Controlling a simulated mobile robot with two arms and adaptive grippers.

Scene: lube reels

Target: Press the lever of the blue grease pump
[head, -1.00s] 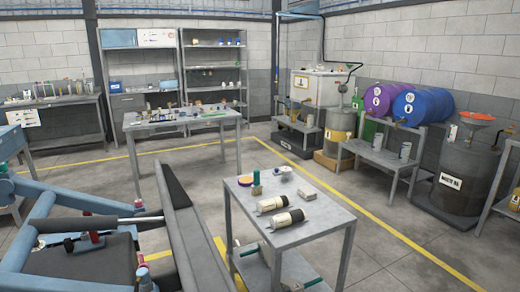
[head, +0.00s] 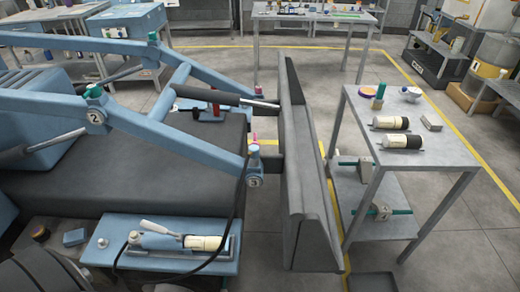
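A pump unit with a cream cylinder (head: 204,243) lies on a light blue platform (head: 215,263) at the lower left of the head view. A pale lever (head: 159,227) slants up to the left over it. A black hose runs from the unit up toward the blue joint marked 3 (head: 254,168). Neither of my grippers is in view.

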